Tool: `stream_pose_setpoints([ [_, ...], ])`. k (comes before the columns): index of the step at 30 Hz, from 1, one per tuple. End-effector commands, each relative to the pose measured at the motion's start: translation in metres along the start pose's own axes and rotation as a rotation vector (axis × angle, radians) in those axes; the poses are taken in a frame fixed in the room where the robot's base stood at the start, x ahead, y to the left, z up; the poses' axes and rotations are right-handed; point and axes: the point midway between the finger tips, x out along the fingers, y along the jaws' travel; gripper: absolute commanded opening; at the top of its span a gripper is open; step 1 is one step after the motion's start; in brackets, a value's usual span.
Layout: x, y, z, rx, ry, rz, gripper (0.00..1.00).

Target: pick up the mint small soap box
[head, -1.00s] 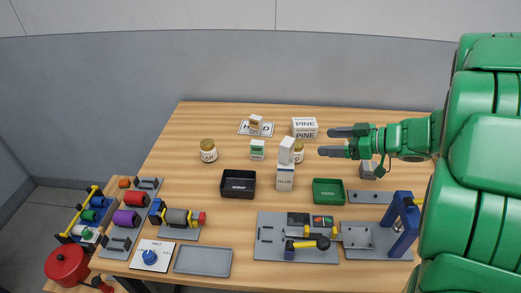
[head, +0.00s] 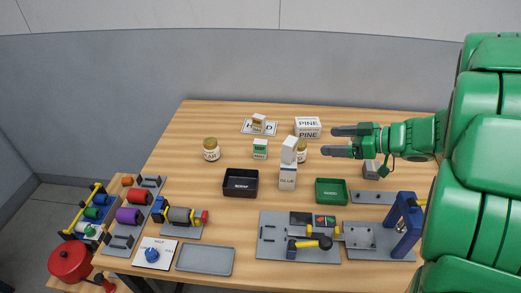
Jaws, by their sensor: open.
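The mint small soap box (head: 260,149) is a little white box with a green label. It stands upright on the wooden table, left of the tall white glue bottle (head: 288,176) and behind the black tray. My gripper (head: 332,141) is open and empty, above the table to the right of the soap box. Its two grey fingers point left, and they are well apart from the box. Nothing hides the front of the soap box.
A jar (head: 211,149) stands left of the soap box; another jar (head: 301,150) is partly behind the glue bottle. A small box sits on the HOLD card (head: 247,128). The PINE box (head: 308,127) stands behind. Black (head: 241,195) and green (head: 331,203) trays lie in front.

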Motion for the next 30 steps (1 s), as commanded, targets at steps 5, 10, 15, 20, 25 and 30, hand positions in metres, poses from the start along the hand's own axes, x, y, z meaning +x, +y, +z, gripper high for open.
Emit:
stream_pose_setpoints([
  [5, -0.008, 0.0, -0.017, -0.004, -0.002, 0.003, 0.83],
  [10, -0.016, 0.0, -0.038, -0.004, -0.002, 0.002, 0.83],
  [15, -0.008, 0.013, -0.052, -0.026, 0.007, 0.04, 0.83],
  [20, 0.006, 0.034, -0.064, -0.064, 0.013, 0.108, 0.83],
  [25, 0.022, 0.057, -0.08, -0.108, 0.024, 0.19, 0.83],
  [30, 0.043, 0.089, -0.104, -0.16, 0.04, 0.315, 0.83],
])
